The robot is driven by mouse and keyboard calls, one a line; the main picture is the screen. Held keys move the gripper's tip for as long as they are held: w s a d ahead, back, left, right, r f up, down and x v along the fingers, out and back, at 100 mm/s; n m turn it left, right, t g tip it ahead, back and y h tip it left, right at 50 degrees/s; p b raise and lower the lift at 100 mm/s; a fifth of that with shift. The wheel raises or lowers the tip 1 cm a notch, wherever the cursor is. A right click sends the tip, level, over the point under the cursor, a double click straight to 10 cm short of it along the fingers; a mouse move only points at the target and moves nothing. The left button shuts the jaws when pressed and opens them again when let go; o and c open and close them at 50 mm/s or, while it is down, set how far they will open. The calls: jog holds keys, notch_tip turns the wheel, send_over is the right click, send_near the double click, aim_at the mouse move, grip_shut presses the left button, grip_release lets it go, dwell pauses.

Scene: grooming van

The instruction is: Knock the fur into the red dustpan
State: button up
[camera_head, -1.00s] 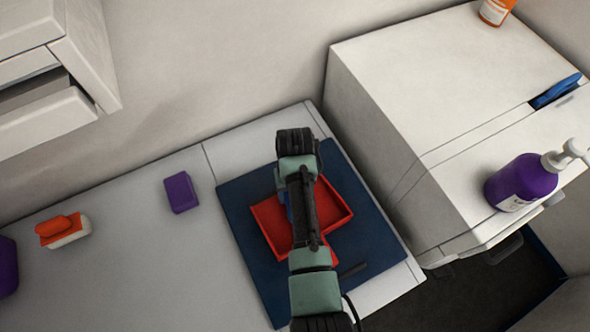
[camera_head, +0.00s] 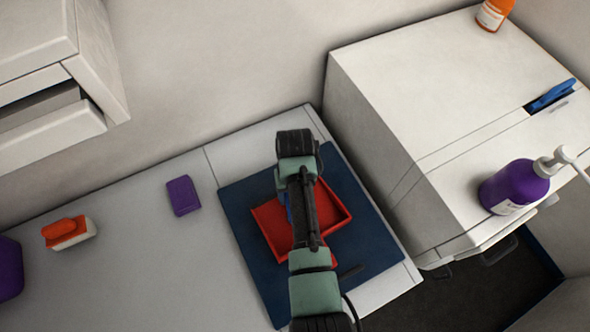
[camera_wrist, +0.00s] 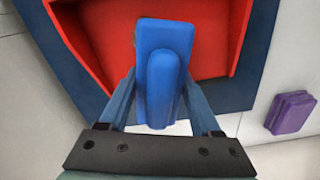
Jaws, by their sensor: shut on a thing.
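The red dustpan (camera_head: 334,208) lies on a dark blue mat (camera_head: 243,235) on the light bench. It also fills much of the wrist view (camera_wrist: 215,35). My gripper (camera_wrist: 160,98) is shut on a blue brush-like tool (camera_wrist: 163,55), held over the dustpan with its broad part toward the pan. In the head view my arm covers the middle of the dustpan and most of the tool; only a sliver of blue shows. A tiny brownish bit shows at the tool's left edge in the wrist view. I cannot make out clear fur in the pan.
A purple block (camera_head: 183,196) lies left of the mat. An orange and white brush (camera_head: 69,233) and a purple object (camera_head: 9,268) are farther left. A cabinet at right bears a purple pump bottle (camera_head: 515,187), an orange bottle (camera_head: 494,14) and a blue item (camera_head: 553,95).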

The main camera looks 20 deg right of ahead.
jog(key=shift+r+p, duration=1.8)
jog(key=shift+r, duration=0.35)
